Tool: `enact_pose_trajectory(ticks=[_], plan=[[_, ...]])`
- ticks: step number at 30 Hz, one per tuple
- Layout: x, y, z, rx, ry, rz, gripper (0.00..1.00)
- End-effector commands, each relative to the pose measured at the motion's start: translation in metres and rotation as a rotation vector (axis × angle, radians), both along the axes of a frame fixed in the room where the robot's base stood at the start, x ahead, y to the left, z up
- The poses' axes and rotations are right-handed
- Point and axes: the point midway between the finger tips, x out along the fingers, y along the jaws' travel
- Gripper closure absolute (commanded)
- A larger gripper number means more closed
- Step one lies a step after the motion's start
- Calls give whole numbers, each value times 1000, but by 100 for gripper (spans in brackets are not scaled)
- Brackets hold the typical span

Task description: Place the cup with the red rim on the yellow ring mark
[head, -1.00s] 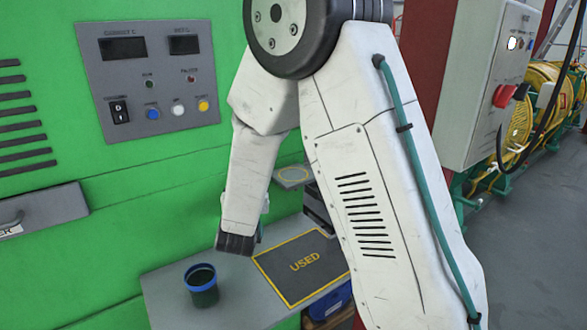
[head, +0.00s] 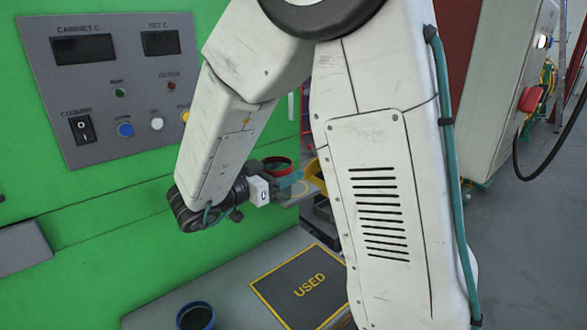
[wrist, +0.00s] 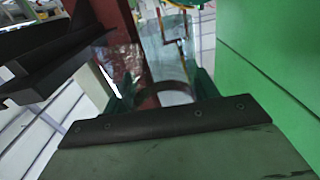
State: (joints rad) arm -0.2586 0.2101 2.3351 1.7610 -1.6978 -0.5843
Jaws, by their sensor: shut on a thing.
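The cup with the red rim (head: 278,163) is dark green and is held in my gripper (head: 287,179), whose teal fingers are shut on it. The cup looks about upright and is in the air.
A cup with a blue rim (head: 195,317) stands on the grey table in front. A dark mat marked USED (head: 305,287) lies to its right. The green cabinet with its control panel (head: 110,80) is behind. My arm hides the area right of the shelf.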

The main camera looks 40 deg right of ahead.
Motion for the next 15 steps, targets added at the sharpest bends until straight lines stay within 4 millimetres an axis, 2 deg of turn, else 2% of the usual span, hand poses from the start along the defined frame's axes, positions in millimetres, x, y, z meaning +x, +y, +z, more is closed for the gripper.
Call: enact_pose_trajectory(ticks=[3,7,10,15], plan=[[17,-29,-1,0,0,-6,64],[35,-55,-1,1,0,-4,64],[45,-69,0,0,-1,-2,64],[53,-78,0,0,0,2,64]])
